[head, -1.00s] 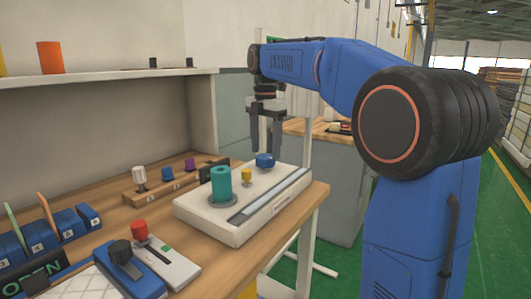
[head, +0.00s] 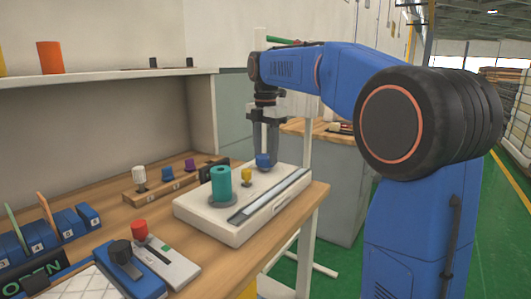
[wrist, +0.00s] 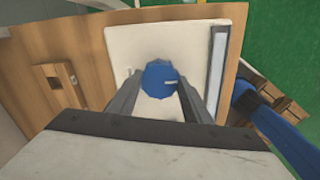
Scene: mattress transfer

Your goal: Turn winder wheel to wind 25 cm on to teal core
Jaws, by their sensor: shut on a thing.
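The teal core (head: 221,183) stands upright on the grey round base of the white winder unit (head: 204,223). The blue winder wheel (head: 263,161) sits at the far end of the unit. My gripper (head: 263,150) points down over this wheel and is shut on it. In the wrist view, the fingers of my gripper (wrist: 158,88) are on either side of the blue wheel (wrist: 159,77), which bears a small pale mark. A small yellow knob (head: 246,175) stands between core and wheel. The amount wound on the core cannot be read.
A long strip (head: 268,195) runs along the unit's right side, near the bench edge. A wooden rack (head: 160,185) with coloured knobs stands behind. A grey box with a red knob (head: 139,229) and a blue device (head: 130,272) lie in front. A shelf (head: 110,78) is above left.

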